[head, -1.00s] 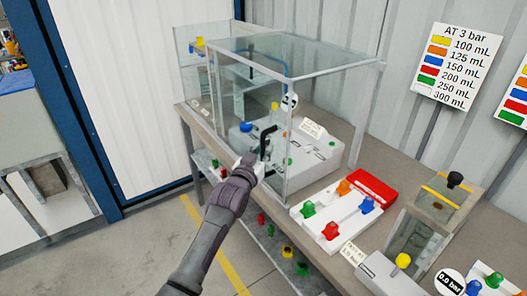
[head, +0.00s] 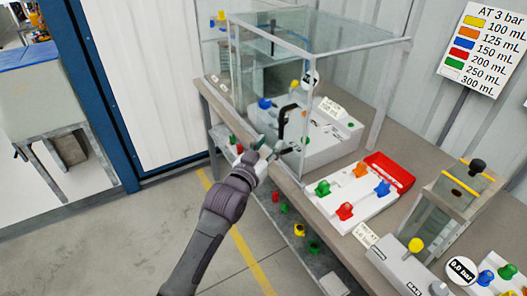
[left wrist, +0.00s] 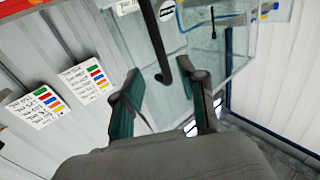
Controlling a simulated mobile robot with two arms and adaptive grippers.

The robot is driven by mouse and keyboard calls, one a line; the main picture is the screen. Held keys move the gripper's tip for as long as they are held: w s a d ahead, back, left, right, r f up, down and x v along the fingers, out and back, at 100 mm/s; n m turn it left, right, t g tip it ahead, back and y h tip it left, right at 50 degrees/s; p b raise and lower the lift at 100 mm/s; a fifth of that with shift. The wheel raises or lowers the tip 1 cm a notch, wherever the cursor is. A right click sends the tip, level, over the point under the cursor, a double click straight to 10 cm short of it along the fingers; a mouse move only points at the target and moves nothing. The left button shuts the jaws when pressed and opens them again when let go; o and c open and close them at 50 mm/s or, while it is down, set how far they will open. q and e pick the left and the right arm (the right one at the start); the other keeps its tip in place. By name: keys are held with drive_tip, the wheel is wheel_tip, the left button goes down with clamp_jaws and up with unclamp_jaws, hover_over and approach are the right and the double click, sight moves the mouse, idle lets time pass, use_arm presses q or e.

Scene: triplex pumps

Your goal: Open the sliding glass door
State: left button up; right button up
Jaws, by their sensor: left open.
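The glass enclosure (head: 318,36) stands on the bench. Its sliding glass door, a clear pane, is on the side facing my left arm; its edges are hard to make out. The black door handle (head: 282,122) is upright, close to the near corner post. My left gripper (head: 262,149) is open just below and in front of the handle. In the left wrist view, the fingers (left wrist: 163,95) are spread apart, and the handle (left wrist: 157,38) comes down from the top edge, its bent end between or just beyond the fingertips. Contact cannot be told. My right gripper is out of view.
Inside the enclosure is a light grey pump block (head: 335,150). A white panel with coloured knobs (head: 335,203) and a red block (head: 390,168) lie on the bench right of it. A smaller glass box (head: 445,215) stands farther right. Floor left of the bench is clear.

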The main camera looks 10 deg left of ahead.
use_arm(q)
drive_tip(key=shift+v, duration=1.45)
drive_tip(key=shift+f, duration=0.1)
drive_tip(key=s+a+f+n+g+y, duration=0.1)
drive_tip(key=s+a+f+g, duration=0.1)
drive_tip(key=f, duration=0.9)
drive_tip(key=s+a+f+g+y, duration=0.1)
drive_tip(key=a+f+g, duration=0.1)
drive_tip(key=f, duration=0.9)
drive_tip(key=s+a+f+g+y, duration=0.1)
drive_tip(key=s+a+f+g, duration=0.15)
drive_tip(key=s+f, duration=0.65)
drive_tip(key=s+a+f+g+y, duration=0.1)
drive_tip(key=s+a+f+g, duration=0.3)
drive_tip(key=f, duration=0.8)
drive_tip(key=s+a+f+g, duration=0.1)
drive_tip(key=s+f, duration=0.5)
drive_tip(key=s, duration=0.6)
drive_tip(key=s+a+f+g+y, duration=0.1)
drive_tip(key=s+a+f, duration=0.3)
drive_tip(key=s, duration=0.9)
drive_tip(key=s+a+f+g+y, duration=0.1)
drive_tip(key=s+a+f+g, duration=0.1)
drive_tip(key=s+f, duration=0.6)
drive_tip(key=s+g, duration=0.1)
drive_tip(key=s, duration=0.4)
drive_tip(key=shift+s+a+n, duration=0.15)
drive_tip(key=shift+s+n, duration=0.05)
drive_tip(key=shift+n, duration=0.2)
